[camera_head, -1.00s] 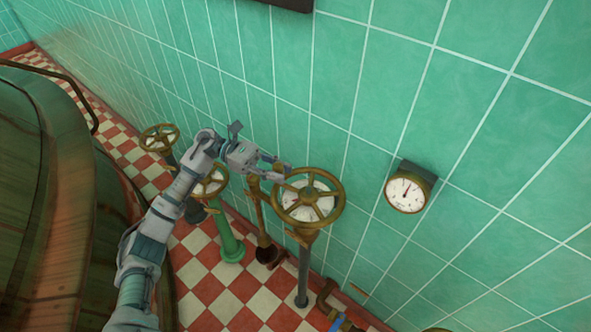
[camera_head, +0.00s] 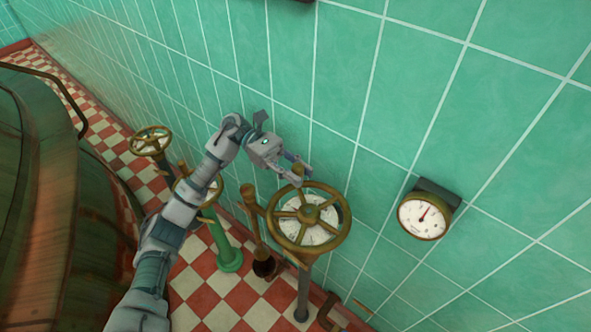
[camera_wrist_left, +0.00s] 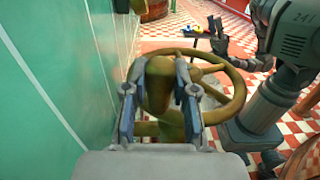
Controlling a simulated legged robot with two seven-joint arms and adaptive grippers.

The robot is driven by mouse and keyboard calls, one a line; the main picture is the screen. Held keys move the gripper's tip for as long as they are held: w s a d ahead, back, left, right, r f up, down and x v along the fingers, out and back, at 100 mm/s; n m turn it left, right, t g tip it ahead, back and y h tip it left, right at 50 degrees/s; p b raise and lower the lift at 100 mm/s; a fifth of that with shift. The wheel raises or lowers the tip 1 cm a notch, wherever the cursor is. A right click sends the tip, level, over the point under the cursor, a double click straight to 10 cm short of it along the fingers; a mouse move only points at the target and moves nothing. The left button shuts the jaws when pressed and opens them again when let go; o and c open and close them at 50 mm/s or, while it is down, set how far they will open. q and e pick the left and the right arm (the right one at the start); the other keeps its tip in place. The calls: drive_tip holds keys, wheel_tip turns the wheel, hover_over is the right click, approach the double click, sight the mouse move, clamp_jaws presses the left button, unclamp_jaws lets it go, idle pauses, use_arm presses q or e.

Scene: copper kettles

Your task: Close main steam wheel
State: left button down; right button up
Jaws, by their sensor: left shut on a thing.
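The brass spoked hand wheel (camera_head: 342,228) stands on a grey post near the tiled wall, over a white dial. My left gripper (camera_head: 302,173) is at the wheel's far edge in the head view. In the left wrist view, my left gripper (camera_wrist_left: 159,90) has one finger on each side of a brass knob (camera_wrist_left: 158,75) on the wheel's rim and is shut on it. The wheel's rim (camera_wrist_left: 240,90) shows beyond and to the right. A grey hand-like shape, perhaps my right gripper (camera_wrist_left: 217,38), shows beyond the wheel; its fingers are too small to read.
A round gauge (camera_head: 423,215) is on the wall to the right. Two smaller wheels stand to the left, one farther off (camera_head: 150,140) and one partly behind my arm. A green post (camera_head: 226,245) stands nearby. A large copper vessel (camera_head: 50,200) fills the left side.

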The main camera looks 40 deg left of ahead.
use_arm(q)
drive_tip(key=shift+w+d+f, duration=0.1)
drive_tip(key=shift+w, duration=0.1)
idle(0.4)
drive_tip(key=c, duration=1.3)
unclamp_jaws()
drive_tip(key=o, duration=0.4)
drive_tip(key=shift+w+d, duration=0.15)
drive_tip(key=a, duration=1.2)
